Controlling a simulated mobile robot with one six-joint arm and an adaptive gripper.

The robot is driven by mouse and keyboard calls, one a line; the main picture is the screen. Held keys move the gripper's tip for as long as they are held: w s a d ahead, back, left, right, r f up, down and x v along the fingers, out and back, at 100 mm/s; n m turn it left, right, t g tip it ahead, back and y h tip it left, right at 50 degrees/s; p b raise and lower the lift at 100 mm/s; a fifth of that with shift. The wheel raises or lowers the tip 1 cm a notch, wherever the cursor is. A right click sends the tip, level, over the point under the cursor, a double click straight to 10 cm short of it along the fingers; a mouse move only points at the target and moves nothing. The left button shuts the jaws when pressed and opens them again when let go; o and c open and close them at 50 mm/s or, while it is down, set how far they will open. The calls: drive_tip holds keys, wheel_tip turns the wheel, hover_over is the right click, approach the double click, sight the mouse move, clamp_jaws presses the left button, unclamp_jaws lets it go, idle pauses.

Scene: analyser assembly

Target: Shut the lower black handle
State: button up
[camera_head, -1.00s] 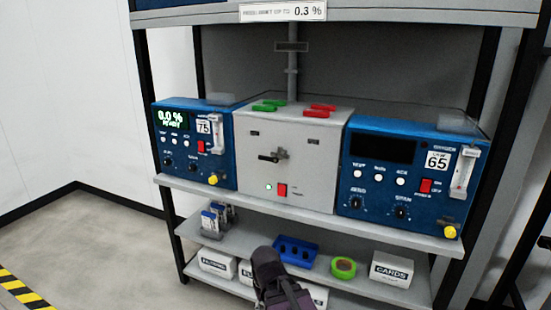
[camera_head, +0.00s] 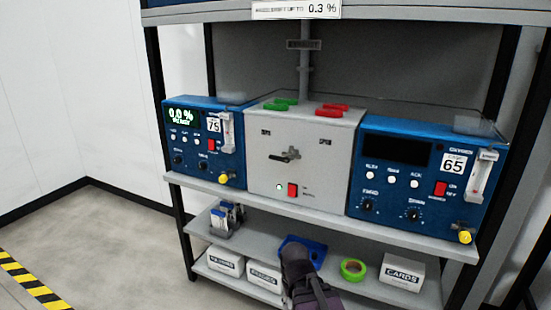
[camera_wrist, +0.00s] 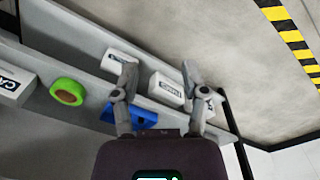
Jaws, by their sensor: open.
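The lower black handle (camera_head: 280,157) is on the front of the grey box between two blue analysers. It lies roughly level, its black end toward the left, by a grey hub. Another dark bar-like part (camera_head: 304,44) sits higher, on the grey pole behind the box. My gripper (camera_wrist: 159,73) is open and empty in the wrist view, its two fingers spread over the lower shelves. The handle is not in the wrist view. In the head view my arm rises from the bottom edge, below and apart from the handle; the fingertips are not clear there.
The left blue analyser (camera_head: 199,162) reads 0.0 %; the right blue analyser's screen (camera_head: 403,150) is dark. Below are a blue tray (camera_head: 318,252), green tape (camera_head: 353,268) and white boxes, including one marked CARDS (camera_head: 403,273). Open floor (camera_head: 110,240) lies at left.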

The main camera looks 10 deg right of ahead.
drive_tip(key=w+r+n+t+h+p, duration=0.2)
drive_tip(key=w+r+h+p, duration=0.4)
drive_tip(key=w+r, duration=0.3)
drive_tip(key=n+t+h+p, duration=0.4)
drive_tip(key=t+h+p, duration=0.3)
drive_tip(key=h+p, duration=0.15)
approach(275, 158)
drive_tip(key=v, duration=0.4)
drive_tip(key=shift+w+d+f+h, duration=0.15)
drive_tip(key=shift+w+f+h, duration=0.1)
drive_tip(key=shift+f, duration=0.15)
drive_tip(key=shift+d, duration=0.1)
drive_tip(key=x, duration=1.3)
drive_tip(key=shift+w+d+r, duration=0.1)
drive_tip(key=shift+w+d, duration=0.1)
drive_tip(key=shift+w, duration=0.05)
